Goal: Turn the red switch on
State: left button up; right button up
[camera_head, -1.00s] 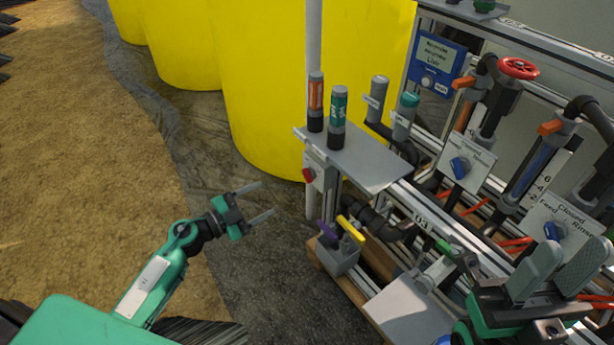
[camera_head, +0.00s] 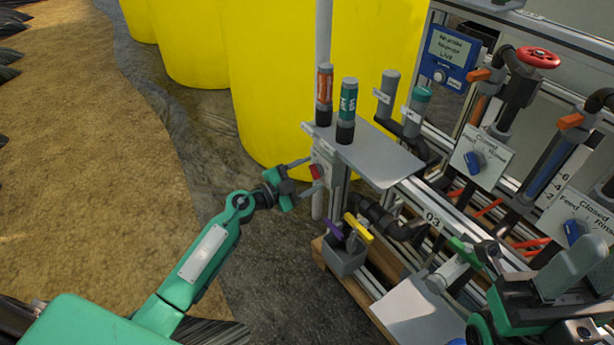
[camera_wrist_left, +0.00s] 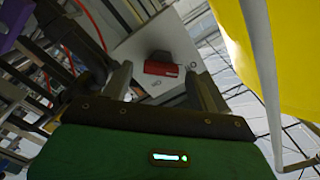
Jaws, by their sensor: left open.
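The red switch (camera_head: 316,172) sits on a light plate (camera_head: 325,165) on the side of the skid, below the small grey shelf. In the left wrist view the red switch (camera_wrist_left: 162,69) shows as a red bar-shaped handle on a white plate. My left gripper (camera_head: 312,174) is open, with one finger on each side of the switch. The left wrist view shows its fingers (camera_wrist_left: 158,75) apart with the switch between and beyond the tips; I cannot tell whether they touch it. My right gripper (camera_head: 565,275) is at the lower right, away from the switch.
Orange-labelled (camera_head: 325,92) and green-labelled (camera_head: 347,108) bottles stand on the grey shelf (camera_head: 385,160) above. Yellow tanks (camera_head: 275,80) stand behind. Open ground (camera_head: 100,180) lies to the left.

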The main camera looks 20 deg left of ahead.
pick_arm(q)
jog(key=c, duration=1)
